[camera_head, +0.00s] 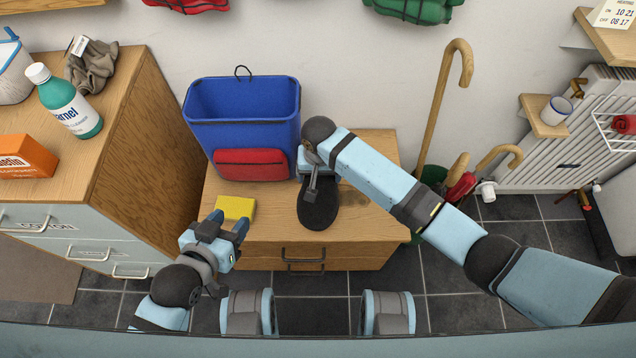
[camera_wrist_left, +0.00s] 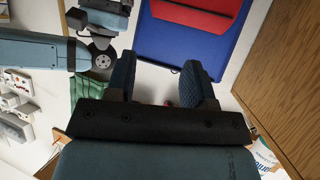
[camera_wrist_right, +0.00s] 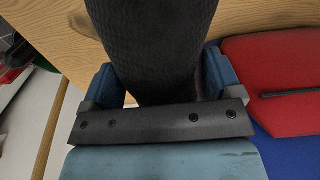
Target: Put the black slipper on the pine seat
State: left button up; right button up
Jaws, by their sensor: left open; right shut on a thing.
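The black slipper (camera_head: 318,205) is at the pine seat (camera_head: 368,215), right of the blue bin, with its toe toward the front edge. My right gripper (camera_head: 314,178) is shut on the slipper from above; the right wrist view shows the slipper (camera_wrist_right: 155,45) between its fingers, over wood grain. I cannot tell whether the slipper's sole fully rests on the seat. My left gripper (camera_head: 227,222) is open near the seat's front left corner, close to a yellow block. The left wrist view shows its two fingers (camera_wrist_left: 163,80) apart with nothing between them.
The blue bin (camera_head: 243,105) with a red pocket (camera_head: 250,164) stands on the seat's left part. The yellow block (camera_head: 236,207) lies before it. A wooden cabinet (camera_head: 135,150) stands left. Walking sticks (camera_head: 440,120) stand right. The seat's right part is bare.

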notch_tip(320, 180, down, 5)
jog(key=shift+r+b, duration=0.15)
jog(key=shift+b, duration=0.85)
jog(key=shift+w+a+f, duration=0.15)
jog(key=shift+f, duration=0.05)
jog(key=shift+r, duration=0.1)
jog(key=o, duration=0.8)
notch_tip(320, 180, up, 12)
jog(key=p, duration=0.3)
pick_arm(q)
jog(key=shift+a+f, duration=0.15)
jog(key=shift+a, duration=0.1)
jog(key=shift+s+d, duration=0.1)
